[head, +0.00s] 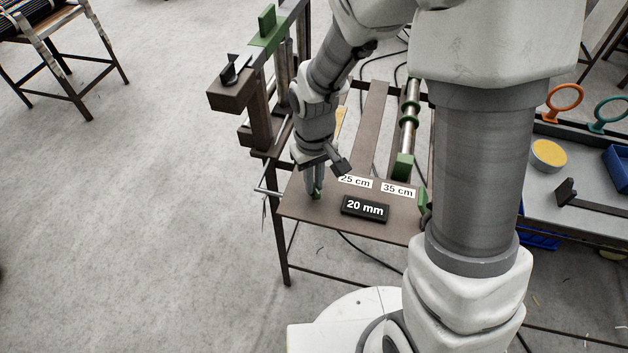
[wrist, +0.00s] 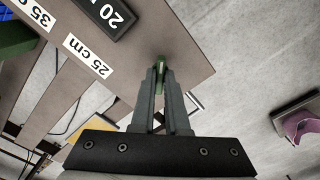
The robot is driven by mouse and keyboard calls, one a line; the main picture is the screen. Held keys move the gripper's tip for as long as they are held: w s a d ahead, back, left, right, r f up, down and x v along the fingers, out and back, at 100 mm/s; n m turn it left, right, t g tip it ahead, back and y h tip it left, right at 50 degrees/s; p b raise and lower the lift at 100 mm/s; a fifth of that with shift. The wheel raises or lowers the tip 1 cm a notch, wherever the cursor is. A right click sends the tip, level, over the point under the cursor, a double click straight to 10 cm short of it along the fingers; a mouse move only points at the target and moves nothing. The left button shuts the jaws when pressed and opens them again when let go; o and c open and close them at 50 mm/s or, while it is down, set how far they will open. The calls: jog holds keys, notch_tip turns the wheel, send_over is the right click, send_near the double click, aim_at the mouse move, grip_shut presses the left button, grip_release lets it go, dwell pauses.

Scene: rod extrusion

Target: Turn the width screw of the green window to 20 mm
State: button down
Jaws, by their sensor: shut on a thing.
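My gripper (head: 316,194) points down at the front left corner of the brown table (head: 300,206). In the wrist view my gripper (wrist: 160,72) is shut on a small green piece (wrist: 159,62), which looks like the width screw's handle. Only its tip shows between the fingers; its mark or scale cannot be read. A black block reading "20 mm" (head: 365,209) lies to the right of the gripper, and it also shows in the wrist view (wrist: 108,14). I cannot make out the green window's opening.
Labels "25 cm" (head: 356,182) and "35 cm" (head: 398,190) lie on the table. A brown frame with a green block (head: 267,28) rises at back left. A side table with a yellow disc (head: 549,154) is at right.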

dwell(0.5)
jog(key=c, duration=0.9)
grip_release()
notch_tip(320, 180, up, 18)
jog(key=shift+f+p, duration=0.25)
jog(key=shift+p, duration=0.15)
jog(key=s+d+r+m+t, duration=0.1)
jog(key=s+d+r+t, duration=0.1)
jog(key=s+d, duration=0.1)
jog(key=s+d+r+m+t, duration=0.1)
jog(key=s+d+r+m, duration=0.1)
jog(key=s+d, duration=0.2)
jog(key=s+d+r+m+t, duration=0.1)
jog(key=s+d+r+t, duration=0.1)
jog(key=s+d, duration=0.2)
jog(key=shift+s+r+m+t, duration=0.3)
jog(key=shift+s+m, duration=0.1)
jog(key=shift+s, duration=0.25)
